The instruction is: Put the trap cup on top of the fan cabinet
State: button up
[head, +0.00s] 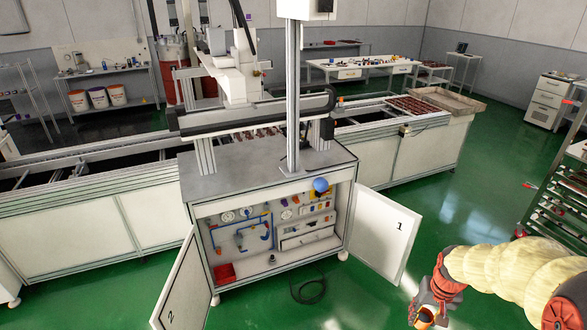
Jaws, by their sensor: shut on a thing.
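My gripper (428,309) is at the lower right, low in the picture, in front of and to the right of the open door marked 1. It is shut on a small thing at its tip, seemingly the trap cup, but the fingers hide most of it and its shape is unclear. A white cabinet (190,190) with a grey top (240,160) stands in the middle with both doors open. Gauges, blue tubing and a small drawer show inside it. No label shows that it is the fan cabinet. My gripper is apart from it.
Door 1 (388,238) swings out to the right and door 2 (182,290) towards the front left. A post (293,100) and machine arm stand over the grey top. A black cable (308,290) lies on the green floor.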

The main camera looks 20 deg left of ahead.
aim_at(248, 179)
jog(key=i+j+u, duration=0.4)
jog(key=i+j, duration=0.3)
jog(key=i+j+u, duration=0.4)
jog(key=i+j, duration=0.2)
jog(key=i, duration=0.2)
